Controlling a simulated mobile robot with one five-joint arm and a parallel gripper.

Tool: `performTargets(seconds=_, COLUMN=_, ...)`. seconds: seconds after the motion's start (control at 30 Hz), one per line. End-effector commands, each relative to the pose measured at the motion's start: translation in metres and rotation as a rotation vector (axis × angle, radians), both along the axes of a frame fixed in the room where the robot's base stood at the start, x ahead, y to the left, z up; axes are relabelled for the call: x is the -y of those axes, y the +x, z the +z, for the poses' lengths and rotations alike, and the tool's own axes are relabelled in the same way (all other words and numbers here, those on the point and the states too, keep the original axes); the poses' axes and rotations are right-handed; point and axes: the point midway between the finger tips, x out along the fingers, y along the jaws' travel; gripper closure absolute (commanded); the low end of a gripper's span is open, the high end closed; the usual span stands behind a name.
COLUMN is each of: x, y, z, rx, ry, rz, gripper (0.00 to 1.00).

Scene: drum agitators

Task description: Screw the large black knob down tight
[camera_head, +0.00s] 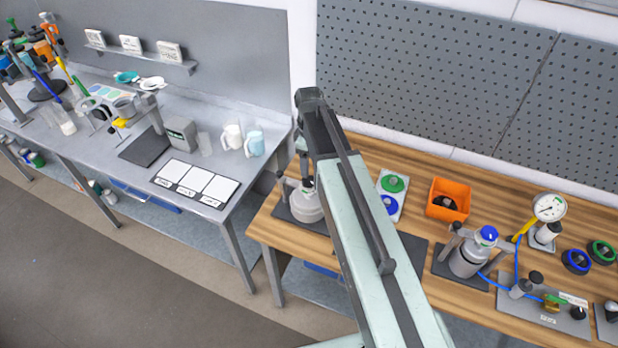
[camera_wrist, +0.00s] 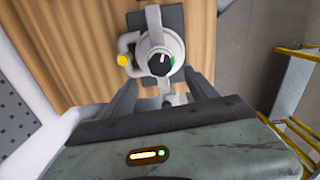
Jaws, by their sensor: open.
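A black knob (camera_wrist: 159,65) with a white pointer mark sits on top of a rounded grey vessel (camera_wrist: 151,27) in the wrist view. The vessel also shows in the head view (camera_head: 306,207), standing on a dark mat, partly behind my arm. The knob is not clear in the head view. My gripper (camera_wrist: 160,77) is open, with one finger on either side of the knob and vessel in the wrist view. I see nothing held between the fingers. Whether a finger touches the vessel I cannot tell.
In the head view, a tray with green and blue knobs (camera_head: 391,193), an orange bin (camera_head: 448,199) and a second vessel (camera_head: 466,262) stand right of my arm.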

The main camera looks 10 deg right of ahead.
Motion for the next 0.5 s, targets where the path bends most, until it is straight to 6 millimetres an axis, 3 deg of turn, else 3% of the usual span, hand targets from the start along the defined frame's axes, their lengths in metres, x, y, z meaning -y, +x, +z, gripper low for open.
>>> performTargets(seconds=0.23, x=0.000, y=0.000, z=-0.018, rx=0.000, ry=0.000, rz=-0.003, gripper=0.33)
performTargets(seconds=0.5, x=0.000, y=0.000, z=-0.065, rx=0.000, ry=0.000, rz=-0.004, gripper=0.33)
